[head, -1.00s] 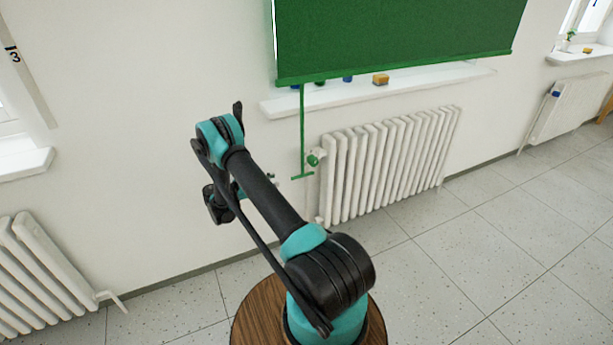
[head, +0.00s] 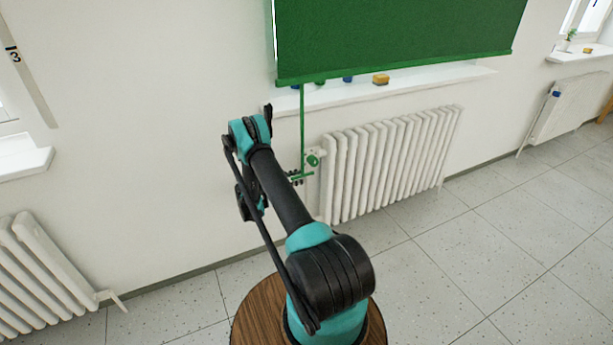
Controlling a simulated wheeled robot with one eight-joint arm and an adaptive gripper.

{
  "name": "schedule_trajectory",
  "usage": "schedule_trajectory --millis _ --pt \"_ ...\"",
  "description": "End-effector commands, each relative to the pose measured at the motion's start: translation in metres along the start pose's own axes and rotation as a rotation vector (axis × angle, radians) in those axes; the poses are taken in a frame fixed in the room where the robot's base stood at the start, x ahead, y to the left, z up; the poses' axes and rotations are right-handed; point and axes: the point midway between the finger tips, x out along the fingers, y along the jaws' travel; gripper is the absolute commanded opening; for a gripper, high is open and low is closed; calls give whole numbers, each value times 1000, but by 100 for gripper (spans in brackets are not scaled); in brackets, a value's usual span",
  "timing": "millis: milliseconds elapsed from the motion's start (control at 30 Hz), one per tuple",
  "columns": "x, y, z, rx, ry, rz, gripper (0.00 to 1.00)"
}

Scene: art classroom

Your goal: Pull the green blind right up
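The green blind (head: 400,35) hangs over the window with its bottom bar a little above the sill. A thin green cord or rod (head: 303,125) runs down from the bar's left end to a short green crosspiece (head: 304,177). My gripper (head: 296,177) is at the left part of this crosspiece, its dark fingertips showing just above and below it. My arm hides most of the gripper. Whether the fingers are closed on the crosspiece is too small to tell.
A white radiator (head: 390,165) with a green valve knob (head: 314,160) stands just right of the crosspiece. The white sill (head: 350,98) above holds a yellow-brown block (head: 381,79) and small blue and green things. Another radiator (head: 45,275) is at the left. The floor at right is clear.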

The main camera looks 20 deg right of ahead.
Motion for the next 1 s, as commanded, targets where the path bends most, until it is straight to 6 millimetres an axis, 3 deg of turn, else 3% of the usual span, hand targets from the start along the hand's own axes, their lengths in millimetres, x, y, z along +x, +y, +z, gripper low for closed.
schedule_trajectory --millis 100,300,667,933,1000 --pt "20 -1 0 0 0 -2 34" --pt "38 0 0 0 0 -1 34" --pt "42 0 0 0 0 1 34" --pt "42 0 0 0 0 0 1" --pt "42 0 0 0 0 0 0"
